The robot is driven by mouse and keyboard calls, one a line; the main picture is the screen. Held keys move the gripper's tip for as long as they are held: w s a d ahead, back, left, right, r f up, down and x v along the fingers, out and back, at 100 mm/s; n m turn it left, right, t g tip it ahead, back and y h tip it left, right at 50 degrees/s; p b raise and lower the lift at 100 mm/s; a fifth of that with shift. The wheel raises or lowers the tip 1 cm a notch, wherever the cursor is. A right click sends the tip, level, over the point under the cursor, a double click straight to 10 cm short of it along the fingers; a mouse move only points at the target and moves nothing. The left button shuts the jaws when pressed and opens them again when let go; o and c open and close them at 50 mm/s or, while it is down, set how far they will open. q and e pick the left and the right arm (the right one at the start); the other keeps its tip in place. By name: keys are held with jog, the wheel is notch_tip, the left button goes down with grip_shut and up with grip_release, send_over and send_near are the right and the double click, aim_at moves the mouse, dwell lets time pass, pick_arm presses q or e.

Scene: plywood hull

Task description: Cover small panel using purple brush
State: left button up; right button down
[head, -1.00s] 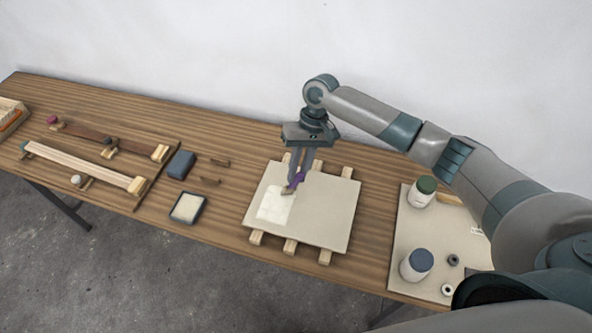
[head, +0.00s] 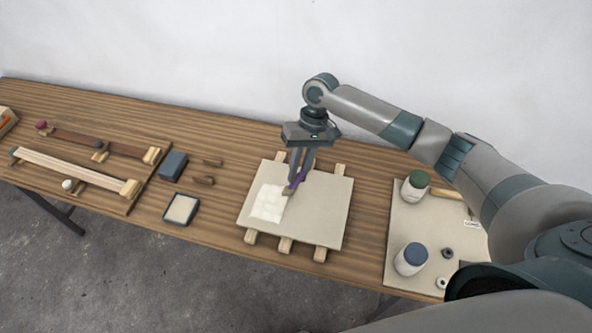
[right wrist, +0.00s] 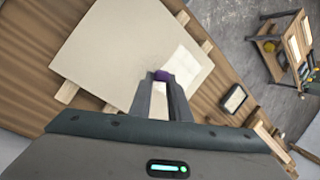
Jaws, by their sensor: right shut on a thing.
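The small panel (head: 321,216) is a flat beige square lying on wooden battens on the table. A whitish coated patch (head: 268,203) covers part of its left side; the rest is bare beige. My right gripper (head: 297,181) is shut on the purple brush (head: 294,184), over the panel at the right edge of the patch. The bristles seem to touch the panel or hover just above it; I cannot tell which. In the right wrist view the purple brush (right wrist: 162,75) shows between the fingers, with the panel (right wrist: 125,50) beyond. My left gripper is not in view.
A shallow tray with a pale pad (head: 182,208) and a dark blue block (head: 173,166) lie left of the panel. A board at right holds a green-lidded jar (head: 414,188) and a blue-lidded jar (head: 411,260). Wooden strips (head: 75,170) lie at far left.

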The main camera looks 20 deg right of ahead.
dwell(0.3)
jog(key=shift+r, duration=3)
